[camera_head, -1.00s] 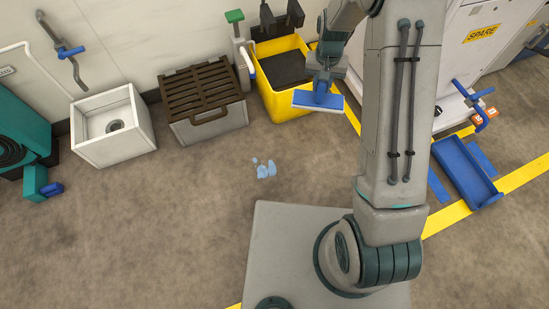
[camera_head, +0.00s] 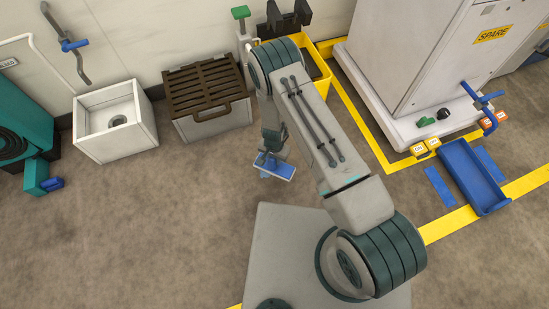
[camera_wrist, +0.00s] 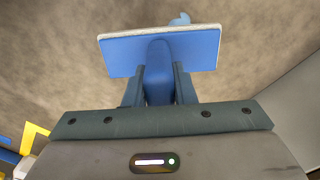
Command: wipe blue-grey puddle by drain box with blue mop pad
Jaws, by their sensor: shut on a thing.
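My gripper (camera_wrist: 160,88) is shut on the handle of the blue mop pad (camera_wrist: 202,50), which has a white underside edge. The blue-grey puddle (camera_wrist: 180,19) shows just past the pad's far edge in the wrist view. In the head view a small bit of the puddle (camera_head: 265,174) shows beside the pad and the rest is hidden. I cannot tell whether the pad touches the floor.
A white basin box (camera_head: 148,112) is left of the drain box. At right are a white SPARE cabinet (camera_head: 425,55) and a blue tray (camera_head: 464,170). The floor at front left is clear.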

